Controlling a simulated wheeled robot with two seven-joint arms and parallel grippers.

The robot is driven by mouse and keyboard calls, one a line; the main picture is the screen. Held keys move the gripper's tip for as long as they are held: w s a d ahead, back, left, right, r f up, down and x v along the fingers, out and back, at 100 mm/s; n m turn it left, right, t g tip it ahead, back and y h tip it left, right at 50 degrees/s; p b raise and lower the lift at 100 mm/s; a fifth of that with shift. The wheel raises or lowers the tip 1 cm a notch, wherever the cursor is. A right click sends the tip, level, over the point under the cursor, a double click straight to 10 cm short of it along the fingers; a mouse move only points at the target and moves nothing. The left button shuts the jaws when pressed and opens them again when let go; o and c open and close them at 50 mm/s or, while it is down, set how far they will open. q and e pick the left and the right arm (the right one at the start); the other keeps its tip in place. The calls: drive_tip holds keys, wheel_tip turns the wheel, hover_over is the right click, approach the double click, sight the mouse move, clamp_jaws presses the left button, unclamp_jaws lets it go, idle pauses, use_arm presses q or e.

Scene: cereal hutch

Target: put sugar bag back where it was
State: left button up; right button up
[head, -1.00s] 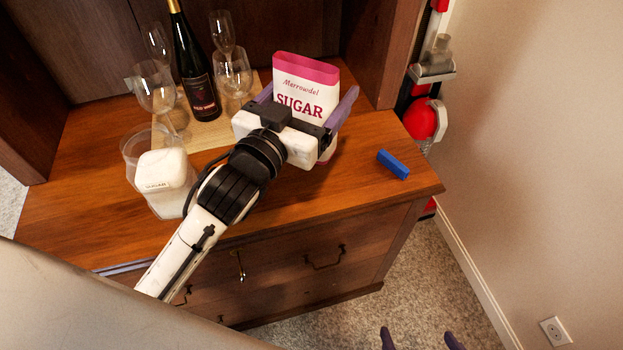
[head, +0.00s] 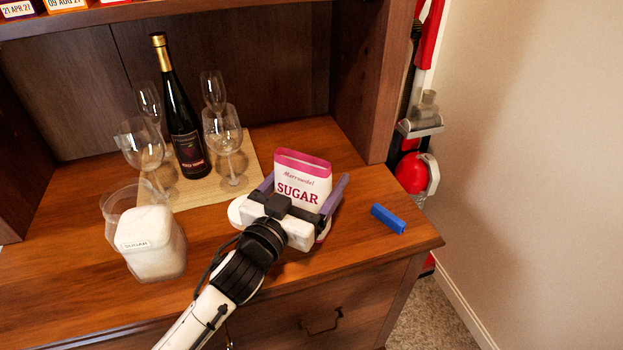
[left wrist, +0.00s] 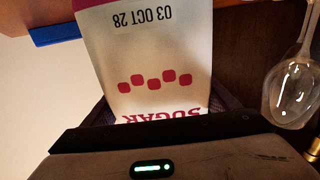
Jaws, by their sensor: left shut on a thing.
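The sugar bag (head: 303,186) is white with a pink top and "SUGAR" lettering. It is upright at the right part of the wooden counter. My left gripper (head: 306,181) is shut on it, with a purple finger on each side. The gripper body hides the bag's lower part, so I cannot tell if it touches the counter. In the left wrist view the bag (left wrist: 150,60) fills the middle between the fingers, with "03 OCT 28" printed on it. My right gripper is not in view.
A clear sugar container (head: 150,250) stands at the left front. A wine bottle (head: 188,130) and several glasses stand on a light board (head: 190,203) behind. A blue clip-like object (head: 388,218) lies right of the bag. Dated packages (head: 20,8) sit on the shelf above.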

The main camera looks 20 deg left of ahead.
use_arm(q)
drive_tip(key=o, duration=1.5)
drive_tip(key=s, duration=0.4)
drive_tip(key=s+a, duration=0.1)
drive_tip(key=s, duration=0.3)
drive_tip(key=s+a, duration=0.1)
drive_tip(key=s, duration=0.2)
drive_tip(key=shift+s+a+r, duration=0.1)
drive_tip(key=shift+s+a, duration=0.05)
drive_tip(key=shift+s, duration=0.25)
